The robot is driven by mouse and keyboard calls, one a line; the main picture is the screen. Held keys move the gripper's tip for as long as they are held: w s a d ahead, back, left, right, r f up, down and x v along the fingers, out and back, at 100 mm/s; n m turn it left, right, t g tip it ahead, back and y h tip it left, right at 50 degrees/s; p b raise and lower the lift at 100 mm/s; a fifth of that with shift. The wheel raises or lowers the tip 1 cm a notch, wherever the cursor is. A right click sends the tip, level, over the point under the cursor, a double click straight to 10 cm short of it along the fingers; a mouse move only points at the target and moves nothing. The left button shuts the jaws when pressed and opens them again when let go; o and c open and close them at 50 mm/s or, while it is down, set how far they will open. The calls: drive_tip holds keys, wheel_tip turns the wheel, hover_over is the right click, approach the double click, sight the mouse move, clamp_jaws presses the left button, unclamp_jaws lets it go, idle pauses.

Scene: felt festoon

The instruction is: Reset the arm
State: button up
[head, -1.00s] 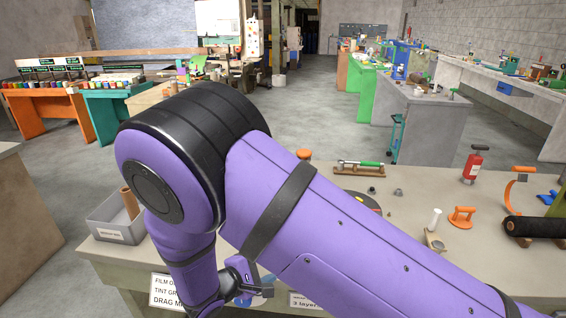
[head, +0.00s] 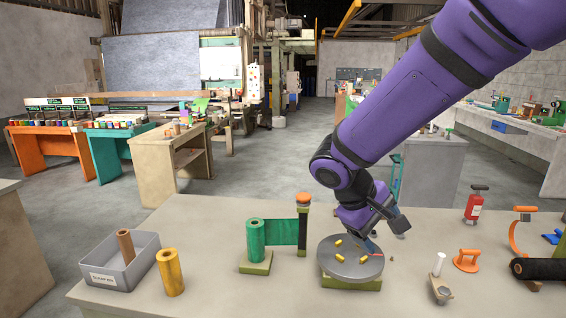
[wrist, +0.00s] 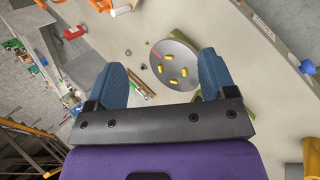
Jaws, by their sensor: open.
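My gripper (wrist: 158,85) is open in the wrist view, with two blue fingers spread apart and nothing between them. In the head view my purple arm comes in from the upper right and its end hangs above the back right of a round grey turntable (head: 337,268). The turntable also shows beyond the fingertips in the wrist view (wrist: 188,56). Several small yellow pieces (head: 348,246) lie on it, along with a red mark or piece. My fingertips are partly hidden behind the wrist in the head view.
A green roll (head: 255,240) on a stand with an orange-topped post (head: 303,225) stands left of the turntable. A yellow roll (head: 170,272) and a grey bin (head: 103,275) holding a brown tube are further left. An orange handle (head: 467,262), fire extinguisher (head: 475,205) and black roll (head: 545,269) are right.

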drive_tip(key=s+d+r+m+t+y, duration=0.2)
drive_tip(key=s+d+r, duration=0.4)
drive_tip(key=s, duration=0.3)
drive_tip(key=s+d+r+m+t+y, duration=0.2)
drive_tip(key=s+d+r+m+y, duration=0.2)
drive_tip(key=s, duration=0.5)
drive_tip(key=shift+s+d+r+y, duration=0.3)
drive_tip(key=shift+d+r, duration=0.55)
drive_tip(key=shift+r, duration=0.25)
